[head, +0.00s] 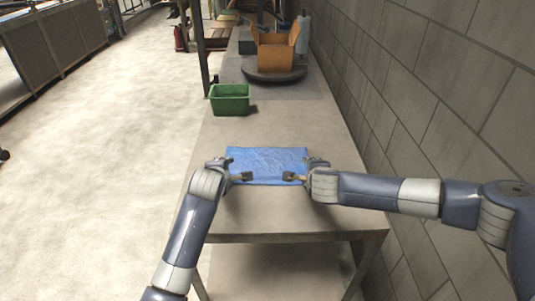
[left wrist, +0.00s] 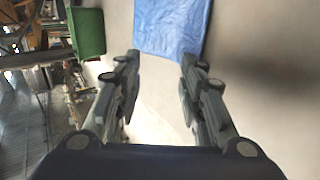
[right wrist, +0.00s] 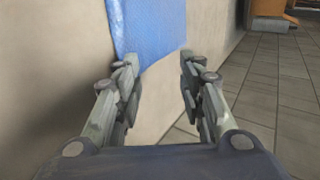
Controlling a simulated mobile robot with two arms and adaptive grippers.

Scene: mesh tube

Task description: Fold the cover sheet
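The blue cover sheet (head: 267,160) lies on the table as a rectangle, slightly wrinkled. It also shows in the left wrist view (left wrist: 172,25) and in the right wrist view (right wrist: 148,28). My left gripper (head: 247,177) is at the sheet's near left part, and the left wrist view shows its fingers (left wrist: 160,58) apart with the sheet's end just beyond the tips. My right gripper (head: 290,177) is at the near right part. In the right wrist view its fingers (right wrist: 158,58) are apart, with the sheet edge near the left finger. Neither gripper visibly holds the sheet.
A green bin (head: 230,99) stands on the table beyond the sheet at left. An open cardboard box (head: 276,52) sits on a dark round turntable (head: 274,74) at the far end. A block wall (head: 440,110) runs along the right side. The table between sheet and turntable is mostly clear.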

